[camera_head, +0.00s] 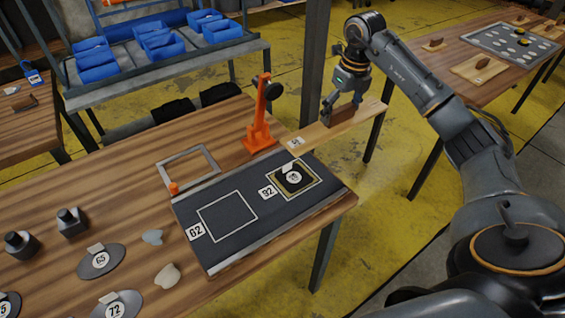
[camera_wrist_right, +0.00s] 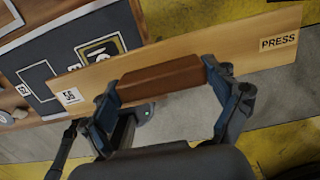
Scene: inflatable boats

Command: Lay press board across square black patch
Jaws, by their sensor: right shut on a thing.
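The press board (camera_head: 315,131) is a long pale wooden plank with a brown block handle (camera_head: 341,115). My right gripper (camera_head: 342,105) is shut on the handle and holds the board beyond the table's far right corner. The right wrist view shows the board (camera_wrist_right: 185,52) with the word PRESS at one end and a small number label at the other. The square black patch (camera_head: 299,187) lies in a pale-outlined square on the dark mat (camera_head: 225,243), with a round white tag on it. The board is beside the patch, not over it. My left gripper is not in view.
An orange stand (camera_head: 259,125) with a black knob rises near the board's labelled end. A grey square frame (camera_head: 165,176) lies behind the mat. Grey oval patches (camera_head: 101,262) and black-capped pots (camera_head: 72,222) stand at left. Another table (camera_head: 462,53) is at back right.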

